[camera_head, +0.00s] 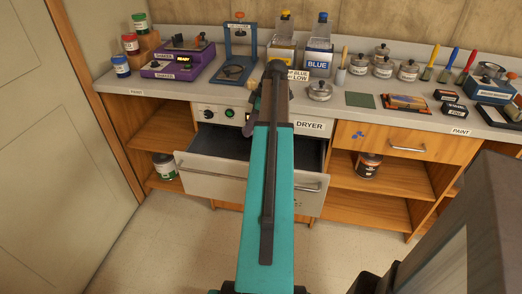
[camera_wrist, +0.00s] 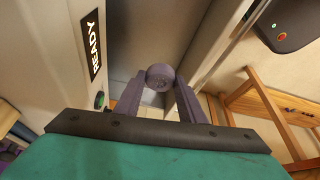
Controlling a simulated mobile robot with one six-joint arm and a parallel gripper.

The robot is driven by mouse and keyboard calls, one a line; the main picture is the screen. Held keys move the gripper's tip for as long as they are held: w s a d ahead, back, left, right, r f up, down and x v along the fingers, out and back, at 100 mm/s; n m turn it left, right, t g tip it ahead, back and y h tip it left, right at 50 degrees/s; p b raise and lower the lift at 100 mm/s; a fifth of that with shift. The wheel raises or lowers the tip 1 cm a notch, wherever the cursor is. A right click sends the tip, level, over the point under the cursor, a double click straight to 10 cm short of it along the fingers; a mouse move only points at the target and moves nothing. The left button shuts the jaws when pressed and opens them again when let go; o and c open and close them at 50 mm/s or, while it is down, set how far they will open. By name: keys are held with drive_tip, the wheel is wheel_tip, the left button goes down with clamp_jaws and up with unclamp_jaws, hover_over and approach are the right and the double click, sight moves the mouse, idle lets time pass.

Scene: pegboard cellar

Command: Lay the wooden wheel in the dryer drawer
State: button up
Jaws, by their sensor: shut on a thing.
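The dryer drawer (camera_head: 225,187) is pulled open below the counter in the head view. Its dark inside shows on both sides of my arm and looks empty where visible. In the wrist view my gripper (camera_wrist: 160,85) is shut on a small round grey-purple thing, which I take to be the wooden wheel (camera_wrist: 160,77); its wood is not clear in this light. The grey drawer inside (camera_wrist: 128,45) seems to lie beyond the fingers.
The dryer panel, with its DRYER label (camera_head: 309,125), sits just above the drawer. Its READY sign (camera_wrist: 93,45) is close on the left in the wrist view. Open wooden shelves (camera_head: 365,207) flank it. The counter above holds jars, bottles, and tools.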

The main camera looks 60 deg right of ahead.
drive_tip(key=shift+s+d+f, duration=0.3)
drive_tip(key=shift+s+d, duration=0.35)
drive_tip(key=shift+s, duration=0.25)
wheel_tip(320, 180, down, 14)
drive_tip(key=shift+f, duration=0.1)
idle(0.5)
drive_tip(key=shift+f, duration=1.9)
drive_tip(key=shift+f, duration=0.1)
drive_tip(key=o, duration=1.1)
